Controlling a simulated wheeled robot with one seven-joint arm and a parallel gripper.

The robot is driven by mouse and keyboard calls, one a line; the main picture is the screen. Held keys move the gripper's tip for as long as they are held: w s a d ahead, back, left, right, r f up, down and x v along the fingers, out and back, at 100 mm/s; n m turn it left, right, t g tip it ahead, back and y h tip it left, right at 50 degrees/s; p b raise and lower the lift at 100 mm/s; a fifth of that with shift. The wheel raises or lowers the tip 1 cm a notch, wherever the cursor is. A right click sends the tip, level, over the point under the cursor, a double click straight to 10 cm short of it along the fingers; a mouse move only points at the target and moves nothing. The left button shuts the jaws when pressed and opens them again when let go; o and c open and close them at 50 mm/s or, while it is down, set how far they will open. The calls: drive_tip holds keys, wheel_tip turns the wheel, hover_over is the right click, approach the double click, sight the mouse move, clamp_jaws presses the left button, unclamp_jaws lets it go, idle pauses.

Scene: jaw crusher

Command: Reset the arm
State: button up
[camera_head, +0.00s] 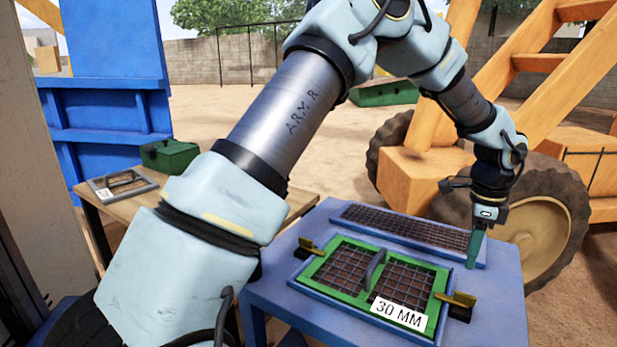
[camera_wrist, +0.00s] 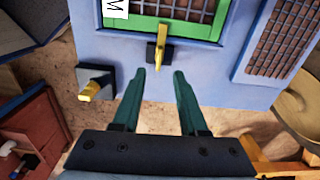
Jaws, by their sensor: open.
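My gripper (camera_head: 474,248) hangs from my arm over the right side of a blue table, with its green fingers pointing down. In the wrist view my gripper (camera_wrist: 158,78) shows two green fingers spread apart with nothing between them. A yellow clamp handle (camera_wrist: 163,45) at the edge of the green-framed screen appears just beyond the fingertips. The green screen (camera_head: 347,262) lies in the blue table top, with a label reading 30 MM and a grey upright handle in its middle. My arm bends up and across the head view.
A yellow clamp (camera_head: 306,246) sits at the screen's left and another (camera_head: 462,300) at its right. A long mesh panel (camera_head: 405,228) lies behind. A wooden table (camera_head: 128,217) holds a green box (camera_head: 169,156) and a grey-framed screen (camera_head: 121,187). A wheeled orange machine (camera_head: 430,179) stands close behind my gripper.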

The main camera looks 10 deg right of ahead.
drive_tip(key=w+a+r+n, duration=0.1)
drive_tip(key=w+a+n, duration=0.25)
drive_tip(key=a, duration=0.55)
drive_tip(key=w+a+r+n, duration=0.1)
drive_tip(key=w+a+n, duration=0.25)
drive_tip(key=a, duration=0.45)
drive_tip(key=w+a+r+n, duration=0.1)
drive_tip(key=w+a+n, duration=0.25)
drive_tip(key=a, duration=0.55)
drive_tip(key=s+a+n, duration=0.3)
drive_tip(key=a+n, duration=0.4)
drive_tip(key=a, duration=0.4)
drive_tip(key=s+a+r+n+t, duration=0.1)
drive_tip(key=s+a+n, duration=0.3)
drive_tip(key=a, duration=0.7)
drive_tip(key=n, duration=0.2)
drive_tip(key=shift+s+n+t, duration=0.15)
drive_tip(key=shift+n+t, duration=0.15)
drive_tip(key=shift+n, duration=0.05)
